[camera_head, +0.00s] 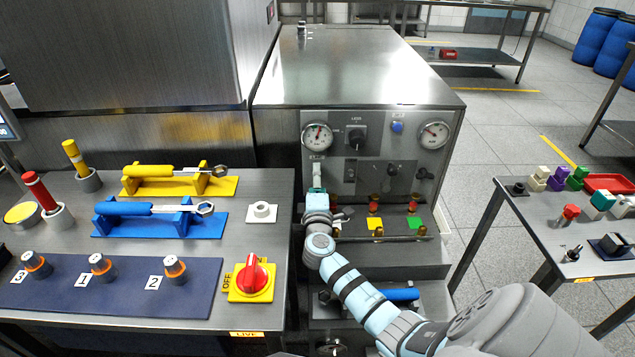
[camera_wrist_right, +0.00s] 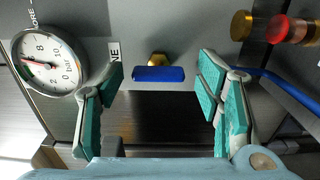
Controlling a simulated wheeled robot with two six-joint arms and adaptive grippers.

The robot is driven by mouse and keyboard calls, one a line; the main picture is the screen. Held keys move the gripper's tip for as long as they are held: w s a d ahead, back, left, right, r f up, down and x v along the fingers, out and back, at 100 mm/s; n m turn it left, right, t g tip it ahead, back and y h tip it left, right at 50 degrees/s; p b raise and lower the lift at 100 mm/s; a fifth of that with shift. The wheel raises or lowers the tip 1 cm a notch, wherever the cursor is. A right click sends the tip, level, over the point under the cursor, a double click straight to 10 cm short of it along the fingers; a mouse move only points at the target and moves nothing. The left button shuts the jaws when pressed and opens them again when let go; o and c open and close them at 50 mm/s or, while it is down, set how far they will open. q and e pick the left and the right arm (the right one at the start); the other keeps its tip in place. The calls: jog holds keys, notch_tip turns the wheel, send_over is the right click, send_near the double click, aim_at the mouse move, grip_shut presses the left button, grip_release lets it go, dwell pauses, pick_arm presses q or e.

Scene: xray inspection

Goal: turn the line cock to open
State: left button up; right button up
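The line cock (camera_wrist_right: 158,74) shows in the right wrist view as a short blue handle on a brass fitting. Its handle lies level across the picture, below a partly hidden label ending in "NE". My right gripper (camera_wrist_right: 161,70) is open, with one teal-padded finger on each side of the handle and visible gaps to both. In the head view my right gripper (camera_head: 317,178) is at the machine's front panel, below the left gauge, and hides the cock. My left gripper is not in view.
The panel carries a left gauge (camera_head: 317,136), a right gauge (camera_head: 433,135), a black knob (camera_head: 356,136) and a blue button (camera_head: 397,127). Red and brass fittings (camera_head: 375,204) sit right of my gripper. A bench with a red rotary switch (camera_head: 251,277) stands left.

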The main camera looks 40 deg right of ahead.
jog(key=v, duration=1.2)
